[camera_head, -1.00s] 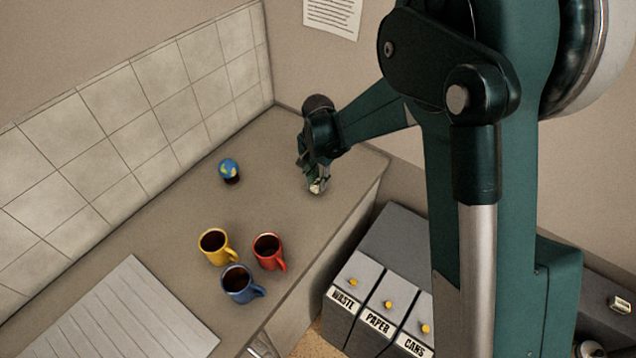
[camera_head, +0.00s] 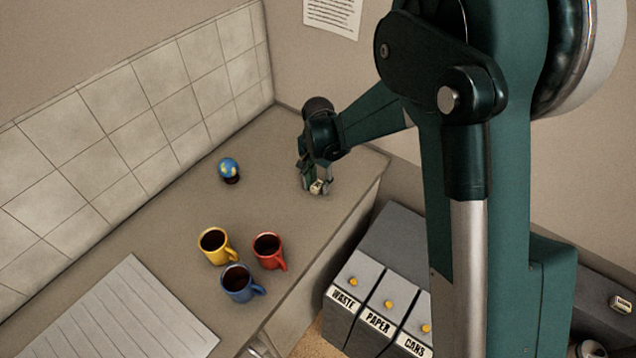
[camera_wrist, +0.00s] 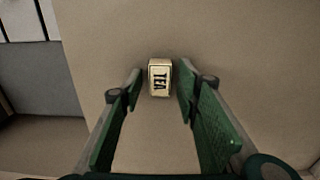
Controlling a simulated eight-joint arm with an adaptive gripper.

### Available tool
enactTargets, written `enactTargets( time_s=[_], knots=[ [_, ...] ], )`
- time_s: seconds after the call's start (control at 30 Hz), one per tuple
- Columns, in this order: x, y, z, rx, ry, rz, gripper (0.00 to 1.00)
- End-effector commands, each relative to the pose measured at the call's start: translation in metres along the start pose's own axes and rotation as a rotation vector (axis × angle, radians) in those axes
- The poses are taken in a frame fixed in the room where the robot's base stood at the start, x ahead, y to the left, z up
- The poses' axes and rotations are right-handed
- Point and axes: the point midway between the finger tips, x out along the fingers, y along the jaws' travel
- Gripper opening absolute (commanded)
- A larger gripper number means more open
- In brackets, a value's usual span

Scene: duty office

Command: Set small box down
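The small box (camera_wrist: 159,78) is cream with dark letters reading TEA. In the wrist view it lies between my gripper's two green fingertips (camera_wrist: 160,72), with a visible gap on each side. My gripper is open. In the head view my gripper (camera_head: 315,181) is low over the counter (camera_head: 270,205), near its right edge, and the small box (camera_head: 317,187) shows at the fingertips. The box appears to rest on the counter; its underside is hidden.
Yellow (camera_head: 214,245), red (camera_head: 268,250) and blue (camera_head: 238,283) mugs stand nearer on the counter. A small globe (camera_head: 229,170) is to the left. Bins labelled WASTE (camera_head: 343,297), PAPER (camera_head: 379,320) and CANS stand below the counter's right edge. Counter around the box is clear.

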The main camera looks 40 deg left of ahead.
Motion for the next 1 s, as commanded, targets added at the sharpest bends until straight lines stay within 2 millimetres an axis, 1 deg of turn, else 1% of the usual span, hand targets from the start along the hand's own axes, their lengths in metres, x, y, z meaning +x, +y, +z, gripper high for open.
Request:
enactTargets(
  time_s=[0.23, 0.37, 0.57, 0.8, 1.0],
  knots=[
    [-0.004, 0.000, 0.000, 0.000, 0.000, 0.000, 0.32],
    [-0.013, 0.000, 0.000, 0.000, 0.000, 0.000, 0.32],
    [-0.038, 0.000, 0.000, 0.000, 0.000, 0.000, 0.32],
    [-0.076, 0.000, 0.000, 0.000, 0.000, 0.000, 0.32],
    [-0.104, 0.000, 0.000, 0.000, 0.000, 0.000, 0.32]
  ],
)
